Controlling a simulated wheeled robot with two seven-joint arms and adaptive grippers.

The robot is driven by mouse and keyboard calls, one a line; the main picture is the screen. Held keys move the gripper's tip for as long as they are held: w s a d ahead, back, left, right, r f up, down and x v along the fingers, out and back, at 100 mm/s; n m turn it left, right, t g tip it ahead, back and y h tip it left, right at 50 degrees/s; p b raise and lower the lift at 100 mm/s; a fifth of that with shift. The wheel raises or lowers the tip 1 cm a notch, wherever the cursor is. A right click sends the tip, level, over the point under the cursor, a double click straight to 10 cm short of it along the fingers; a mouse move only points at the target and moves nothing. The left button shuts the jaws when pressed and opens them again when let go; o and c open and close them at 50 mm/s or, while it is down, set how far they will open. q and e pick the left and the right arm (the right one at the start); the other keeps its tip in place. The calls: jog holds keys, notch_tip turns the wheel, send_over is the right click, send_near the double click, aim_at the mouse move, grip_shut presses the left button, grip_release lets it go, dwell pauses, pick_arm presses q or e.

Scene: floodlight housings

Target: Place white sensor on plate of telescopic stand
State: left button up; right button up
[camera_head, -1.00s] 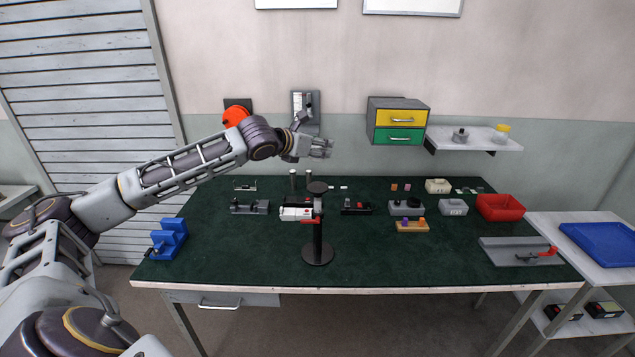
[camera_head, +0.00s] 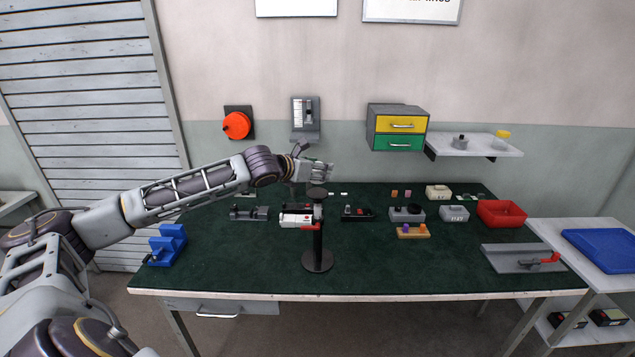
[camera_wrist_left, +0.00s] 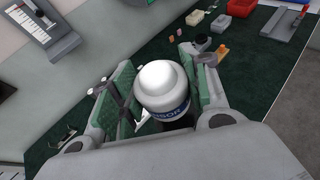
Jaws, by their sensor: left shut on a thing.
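The telescopic stand (camera_head: 317,245) stands upright on the green bench top, with a round base, a black column, a red lever and a small round plate (camera_head: 317,192) on top. The white sensor (camera_wrist_left: 163,85) shows in the left wrist view as a white domed cylinder with a dark blue lettered band. My left gripper (camera_head: 320,171) is shut on the sensor, between its green-padded fingers. In the head view the gripper is just above the plate, and the sensor cannot be made out there. The gap to the plate is hard to judge. My right gripper is not in view.
A white-and-red device (camera_head: 296,220) is just left of the stand's column. Several fixtures line the bench, with a blue holder (camera_head: 168,243) at left and a red bin (camera_head: 501,213) at right. The front of the bench is mostly clear.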

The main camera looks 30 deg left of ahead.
aim_at(312, 182)
pick_arm(q)
jog(key=shift+f, duration=2)
jog(key=o, duration=1.3)
jog(key=shift+f, duration=0.15)
jog(key=shift+c, duration=0.2)
jog(key=shift+s+a+b, duration=0.1)
jog(key=shift+s+b, duration=0.05)
jog(key=shift+b, duration=0.2)
jog(key=shift+s+a+r, duration=0.3)
jog(key=shift+s, duration=0.1)
jog(key=shift+s+r+b, duration=0.1)
jog(key=shift+s+b, duration=0.05)
jog(key=shift+b, duration=0.15)
jog(key=shift+s, duration=0.1)
